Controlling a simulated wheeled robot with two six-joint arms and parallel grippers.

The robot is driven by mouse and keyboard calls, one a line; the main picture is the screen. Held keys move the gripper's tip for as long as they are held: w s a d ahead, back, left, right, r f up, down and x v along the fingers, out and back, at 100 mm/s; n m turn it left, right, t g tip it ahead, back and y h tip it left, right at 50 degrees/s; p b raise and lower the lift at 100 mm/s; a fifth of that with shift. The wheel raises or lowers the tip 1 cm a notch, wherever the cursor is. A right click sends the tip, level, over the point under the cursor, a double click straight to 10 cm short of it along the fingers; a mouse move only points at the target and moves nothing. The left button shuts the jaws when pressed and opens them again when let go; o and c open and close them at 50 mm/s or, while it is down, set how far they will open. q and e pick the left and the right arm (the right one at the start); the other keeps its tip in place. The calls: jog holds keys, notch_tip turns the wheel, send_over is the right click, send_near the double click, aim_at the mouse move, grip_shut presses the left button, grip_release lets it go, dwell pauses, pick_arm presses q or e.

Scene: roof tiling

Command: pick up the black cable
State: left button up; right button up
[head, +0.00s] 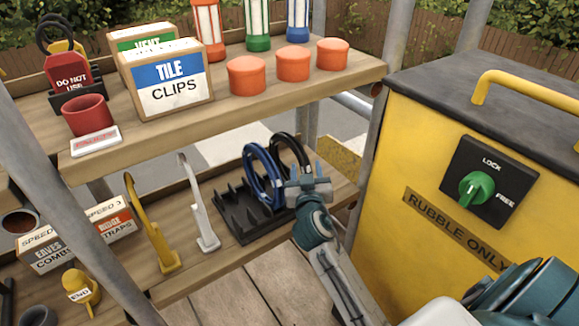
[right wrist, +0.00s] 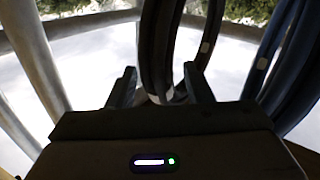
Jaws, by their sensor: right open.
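The black cable (head: 288,137) is a coiled loop standing upright at the right end of a black slotted rack (head: 235,222) on the lower shelf. My right gripper (head: 308,180) is open, in front of the rack, and hides the lower part of the black cable in the head view. In the right wrist view the black cable (right wrist: 158,50) runs down between the two open fingers of my right gripper (right wrist: 160,88). I cannot tell whether a finger touches it. My left gripper is out of view.
A blue cable loop (head: 252,165) stands in the rack just left of the black one; it also shows in the right wrist view (right wrist: 290,65). A yellow box (head: 400,165) stands close on the right, beside a metal post.

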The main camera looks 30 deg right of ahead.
grip_shut()
jog(key=shift+r, duration=0.1)
dwell(0.3)
